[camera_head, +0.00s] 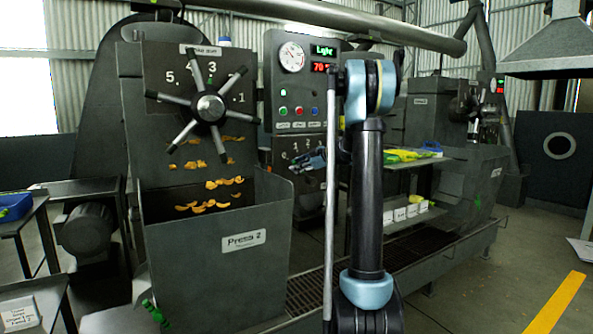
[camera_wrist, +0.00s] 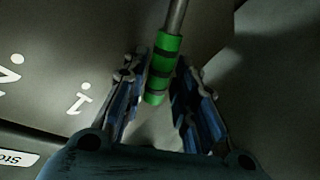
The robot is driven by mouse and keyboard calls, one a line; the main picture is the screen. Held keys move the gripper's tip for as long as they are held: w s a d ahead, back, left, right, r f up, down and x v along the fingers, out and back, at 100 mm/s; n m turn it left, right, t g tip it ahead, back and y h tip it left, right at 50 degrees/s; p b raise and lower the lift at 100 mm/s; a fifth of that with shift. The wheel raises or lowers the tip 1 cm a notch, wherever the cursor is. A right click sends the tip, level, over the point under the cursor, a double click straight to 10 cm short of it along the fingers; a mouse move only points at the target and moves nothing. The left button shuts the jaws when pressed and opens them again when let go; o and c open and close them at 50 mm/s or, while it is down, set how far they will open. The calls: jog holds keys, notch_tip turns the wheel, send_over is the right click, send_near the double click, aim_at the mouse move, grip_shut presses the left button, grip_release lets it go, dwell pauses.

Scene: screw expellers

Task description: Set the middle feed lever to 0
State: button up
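In the wrist view a metal lever with a green, dark-banded grip (camera_wrist: 162,70) reaches down between the two blue fingers of my gripper (camera_wrist: 165,103). The fingers stand apart on either side of the grip, the left one closer, with a gap below its end. White numerals (camera_wrist: 80,98) show on the grey plate at left, turned around. In the head view my gripper (camera_head: 312,160) is at the lever panel (camera_head: 290,147) below the control box. The lever there is too small to make out, and my arm hides part of the panel. I cannot tell which feed lever this is.
A spoked handwheel (camera_head: 208,107) stands out on the press left of the panel, above the Press 2 bin (camera_head: 225,245). The control box (camera_head: 302,80) with gauge and buttons is above my gripper. A shelf with green and yellow items (camera_head: 405,155) is at right.

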jog(key=v, duration=1.1)
jog(key=s+a+f+m+g+h, duration=0.1)
jog(key=s+a+f+m+h, duration=0.15)
jog(key=s, duration=0.45)
jog(key=s+a+f+m+h, duration=0.1)
jog(key=s+f+m, duration=0.1)
jog(key=s+m, duration=0.35)
jog(key=s+a+f+m+g+h, duration=0.1)
jog(key=s+f+m+h, duration=0.15)
jog(key=s, duration=0.65)
jog(key=s+d+f+m+g+h, duration=0.1)
jog(key=s+f+m, duration=0.1)
jog(key=s+f, duration=0.4)
jog(key=s+d+f+m+g+h, duration=0.1)
jog(key=s+f, duration=0.6)
jog(key=s, duration=0.7)
jog(key=s+d+f+m+g+h, duration=0.2)
jog(key=s+f+m, duration=0.2)
jog(key=s+f, duration=0.3)
jog(key=s, duration=0.3)
jog(key=shift+s+h, duration=0.3)
jog(key=shift+f+m, duration=0.1)
jog(key=shift+m, duration=0.15)
